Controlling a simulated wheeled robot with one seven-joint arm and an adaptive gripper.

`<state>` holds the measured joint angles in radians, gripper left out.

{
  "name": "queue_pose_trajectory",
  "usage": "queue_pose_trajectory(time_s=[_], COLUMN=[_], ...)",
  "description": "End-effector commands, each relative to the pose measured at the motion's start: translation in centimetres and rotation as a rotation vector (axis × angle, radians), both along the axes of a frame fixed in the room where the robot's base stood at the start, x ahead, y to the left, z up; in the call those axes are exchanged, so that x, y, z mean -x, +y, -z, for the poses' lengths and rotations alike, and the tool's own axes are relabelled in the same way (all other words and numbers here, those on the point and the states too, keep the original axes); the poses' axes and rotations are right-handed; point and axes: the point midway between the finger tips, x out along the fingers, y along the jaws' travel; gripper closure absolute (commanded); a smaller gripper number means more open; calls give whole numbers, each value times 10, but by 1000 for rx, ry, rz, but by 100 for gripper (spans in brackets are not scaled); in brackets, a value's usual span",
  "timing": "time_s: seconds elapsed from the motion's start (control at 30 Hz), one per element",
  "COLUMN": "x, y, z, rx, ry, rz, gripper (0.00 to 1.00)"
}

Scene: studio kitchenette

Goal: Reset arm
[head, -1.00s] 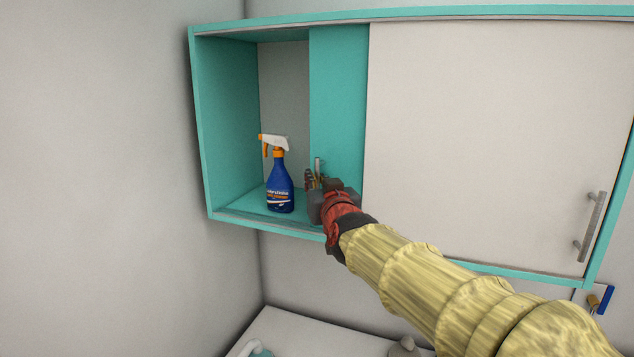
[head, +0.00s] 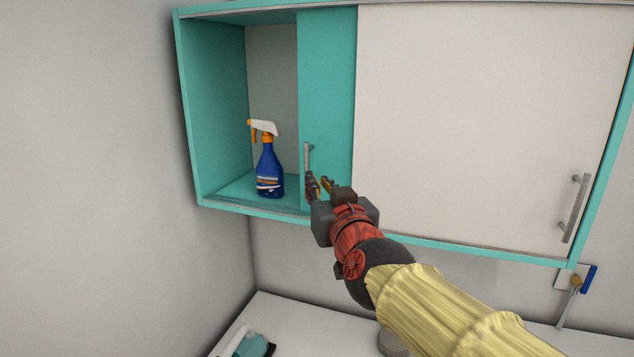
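My gripper (head: 320,186) is in front of the lower edge of the wall cabinet, just below the handle (head: 308,158) of the teal sliding door (head: 328,80). Its two fingers look apart, with nothing visible between them. Whether a finger touches the door cannot be told. My arm reaches in from the lower right. A blue spray bottle (head: 269,174) with a white and orange trigger head stands upright in the open left part of the cabinet, left of my gripper and apart from it.
A white sliding door (head: 460,120) with a handle (head: 574,210) covers the cabinet's right part. The teal cabinet frame (head: 190,110) is near the left wall. Below lies a white counter (head: 300,325) with a teal item (head: 252,345).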

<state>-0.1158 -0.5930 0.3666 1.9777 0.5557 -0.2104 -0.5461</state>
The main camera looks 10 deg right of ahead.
Motion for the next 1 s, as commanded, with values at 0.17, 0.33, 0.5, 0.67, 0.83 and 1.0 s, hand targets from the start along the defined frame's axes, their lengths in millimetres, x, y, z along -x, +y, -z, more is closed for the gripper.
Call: queue_pose_trajectory(time_s=[0.17,0.33,0.5,0.67,0.83,1.0], x=[0,0,11,57,121,191], y=[0,4,30,46,39,17], z=[0,6,68,154,238,313], rx=[0,-36,-84,-96,-83,-55], ry=[0,23,221,487,735,949], rz=[0,-14,-104,-172,-172,-122], gripper=[87,87,87,87,87,87])
